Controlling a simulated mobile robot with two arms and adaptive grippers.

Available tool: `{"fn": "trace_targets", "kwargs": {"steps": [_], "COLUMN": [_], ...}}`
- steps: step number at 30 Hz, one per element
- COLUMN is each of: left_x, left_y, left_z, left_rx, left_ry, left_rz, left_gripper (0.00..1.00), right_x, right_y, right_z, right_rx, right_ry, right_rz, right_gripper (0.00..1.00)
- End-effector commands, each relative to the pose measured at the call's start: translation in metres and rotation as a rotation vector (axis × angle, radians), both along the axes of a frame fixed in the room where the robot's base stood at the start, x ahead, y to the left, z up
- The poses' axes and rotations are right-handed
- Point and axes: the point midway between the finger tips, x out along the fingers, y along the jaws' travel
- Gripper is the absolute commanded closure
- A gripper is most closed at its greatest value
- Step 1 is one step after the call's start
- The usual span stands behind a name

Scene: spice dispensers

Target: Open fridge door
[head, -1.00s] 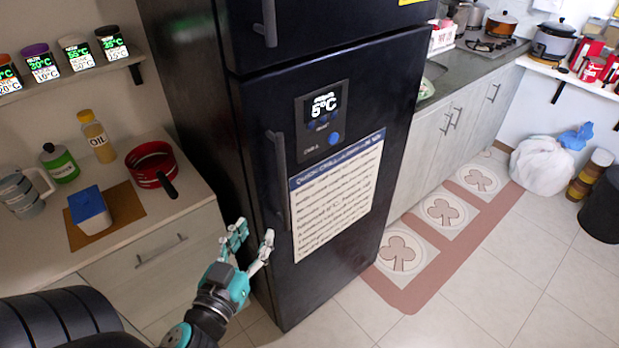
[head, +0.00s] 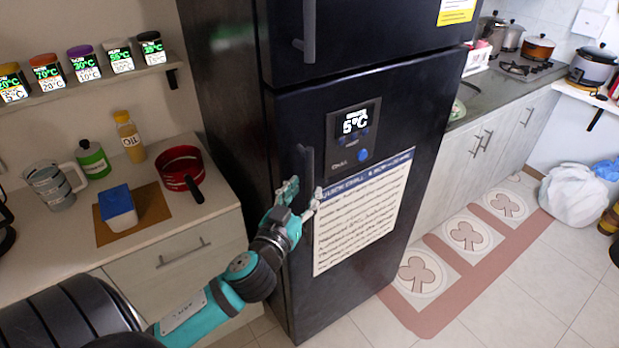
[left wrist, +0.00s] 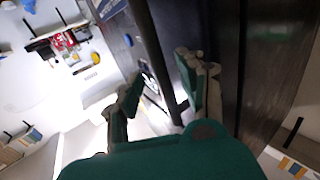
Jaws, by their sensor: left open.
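The black fridge (head: 290,120) stands in the middle of the head view, its doors closed. The lower door (head: 400,115) has a vertical black handle (head: 305,170), a display reading 5°C and a paper notice. My left gripper (head: 302,196) is open at the lower part of this handle. In the left wrist view the handle (left wrist: 152,50) runs down between the two fingers of my left gripper (left wrist: 160,95). Whether a finger touches it, I cannot tell. The upper door's handle (head: 308,30) is above. My right gripper is not in view.
A counter (head: 60,235) with a red pan (head: 180,168), bottles and a blue-topped box (head: 118,208) stands left of the fridge. A shelf (head: 85,85) of spice jars hangs above it. Floor with a patterned mat (head: 440,290) is free at the right.

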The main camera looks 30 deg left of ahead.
Motion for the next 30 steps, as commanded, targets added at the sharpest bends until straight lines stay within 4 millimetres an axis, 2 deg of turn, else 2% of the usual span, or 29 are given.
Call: {"fn": "trace_targets", "kwargs": {"steps": [3, 7, 18, 27, 30], "left_x": [0.018, 0.029, 0.033, 0.033, 0.033], "left_y": [0.004, 0.006, 0.007, 0.006, 0.006], "left_z": [0.002, 0.001, -0.001, 0.000, -0.001], "left_rx": [0.001, 0.000, 0.000, 0.000, 0.000], "left_ry": [-0.001, 0.000, 0.000, 0.000, 0.000], "left_rz": [0.000, 0.000, -0.001, -0.001, -0.001], "left_gripper": [0.60, 0.60, 0.61, 1.00, 1.00], "right_x": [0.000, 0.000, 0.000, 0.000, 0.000], "right_y": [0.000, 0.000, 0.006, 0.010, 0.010], "right_z": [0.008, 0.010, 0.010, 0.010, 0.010], "right_rx": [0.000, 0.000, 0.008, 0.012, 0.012], "right_ry": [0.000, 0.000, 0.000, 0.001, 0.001], "right_rz": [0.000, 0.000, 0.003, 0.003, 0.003], "right_gripper": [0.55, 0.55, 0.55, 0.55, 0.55]}}
